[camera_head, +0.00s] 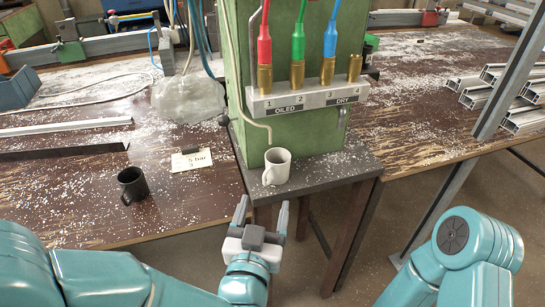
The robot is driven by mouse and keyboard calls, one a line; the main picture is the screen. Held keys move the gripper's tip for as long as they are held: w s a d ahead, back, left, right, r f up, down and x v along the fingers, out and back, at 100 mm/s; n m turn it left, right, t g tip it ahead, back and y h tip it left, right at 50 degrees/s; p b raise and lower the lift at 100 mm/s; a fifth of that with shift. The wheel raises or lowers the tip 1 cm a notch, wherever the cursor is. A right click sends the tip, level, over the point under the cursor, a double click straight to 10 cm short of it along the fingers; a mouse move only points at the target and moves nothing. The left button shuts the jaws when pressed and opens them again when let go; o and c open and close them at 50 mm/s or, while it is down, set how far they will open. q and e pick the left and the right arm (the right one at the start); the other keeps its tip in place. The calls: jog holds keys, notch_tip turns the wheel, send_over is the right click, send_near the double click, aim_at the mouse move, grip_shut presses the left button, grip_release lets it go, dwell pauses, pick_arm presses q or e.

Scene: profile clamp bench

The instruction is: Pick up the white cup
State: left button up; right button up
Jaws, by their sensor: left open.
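The white cup (277,167) stands upright on a small dark stand (325,172), in front of a green post. Its handle points to the lower left. My left gripper (262,207) is open and empty, just below and in front of the cup in the picture, with its fingers pointing toward it. The fingers appear apart from the cup. My right arm shows at the lower right, but its gripper is out of view.
A black cup (132,185) and a small card (191,160) are on the brown bench at left. The green post (250,100) carries hoses and a numbered manifold (305,96) above the white cup. Metal profiles (525,120) lie on the right bench.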

aim_at(276, 169)
pick_arm(q)
jog(key=w+p, duration=0.1)
jog(key=w, duration=0.1)
jog(key=w+d+p, duration=0.1)
jog(key=w+p, duration=0.1)
jog(key=w, duration=0.1)
jog(key=w+p, duration=0.2)
jog(key=w, duration=0.1)
jog(key=shift+w+d+f, duration=0.15)
jog(key=shift+f, duration=0.05)
jog(key=shift+w+d, duration=0.15)
jog(key=shift+w, duration=0.35)
jog(key=w, duration=0.2)
jog(key=w+d+p, duration=0.1)
jog(key=w, duration=0.2)
jog(key=shift+f, duration=0.1)
jog(key=c, duration=0.7)
jog(key=shift+c, duration=0.7)
